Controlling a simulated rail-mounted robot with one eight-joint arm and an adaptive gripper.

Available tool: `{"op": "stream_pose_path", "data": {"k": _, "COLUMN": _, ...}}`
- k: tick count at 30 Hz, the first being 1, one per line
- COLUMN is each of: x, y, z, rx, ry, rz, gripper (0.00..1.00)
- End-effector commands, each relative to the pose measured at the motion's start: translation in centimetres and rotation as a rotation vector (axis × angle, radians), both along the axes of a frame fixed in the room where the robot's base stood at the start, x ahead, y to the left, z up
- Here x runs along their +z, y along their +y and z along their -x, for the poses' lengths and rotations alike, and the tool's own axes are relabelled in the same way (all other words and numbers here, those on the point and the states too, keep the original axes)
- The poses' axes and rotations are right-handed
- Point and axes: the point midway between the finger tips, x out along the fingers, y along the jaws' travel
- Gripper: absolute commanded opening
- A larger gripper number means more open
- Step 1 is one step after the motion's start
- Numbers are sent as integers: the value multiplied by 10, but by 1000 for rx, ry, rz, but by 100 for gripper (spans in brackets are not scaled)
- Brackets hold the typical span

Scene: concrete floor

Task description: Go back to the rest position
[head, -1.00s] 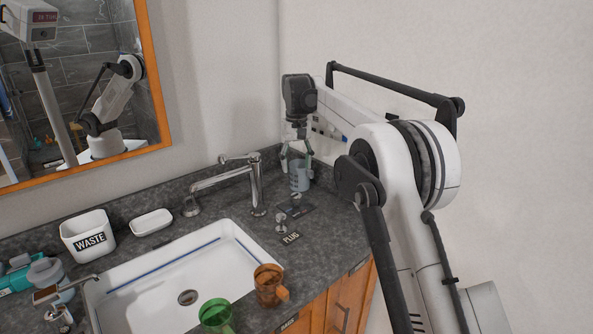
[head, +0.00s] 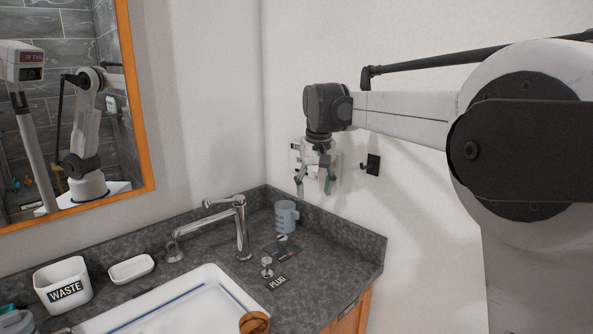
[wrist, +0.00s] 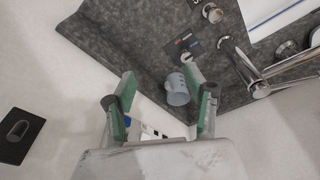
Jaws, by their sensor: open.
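My gripper (head: 315,184) is raised above the back right corner of the counter in the head view, fingers pointing down. In the wrist view my gripper (wrist: 164,85) has its two green-padded fingers spread wide with nothing held between them. A grey-blue mug (head: 286,216) stands upright on the counter below and apart from the gripper. The mug also shows in the wrist view (wrist: 177,90), beyond the fingertips and beside the right finger.
The chrome faucet (head: 241,226) and white sink (head: 205,290) lie left of the mug. A waste bin (head: 63,287), a soap dish (head: 131,269) and an orange cup (head: 254,322) stand around the sink. A black wall hook (head: 373,164) is right of the gripper. The air above the counter is clear.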

Motion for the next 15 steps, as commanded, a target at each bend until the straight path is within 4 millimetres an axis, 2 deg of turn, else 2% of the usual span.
{"op": "stream_pose_path", "data": {"k": 1, "x": 6, "y": -9, "z": 14, "rx": -9, "ry": -14, "rz": -3, "gripper": 50}}
{"op": "stream_pose_path", "data": {"k": 7, "x": 21, "y": -38, "z": 63, "rx": -45, "ry": -72, "rz": -16, "gripper": 50}}
{"op": "stream_pose_path", "data": {"k": 15, "x": 26, "y": -73, "z": 136, "rx": -92, "ry": -151, "rz": -31, "gripper": 50}}
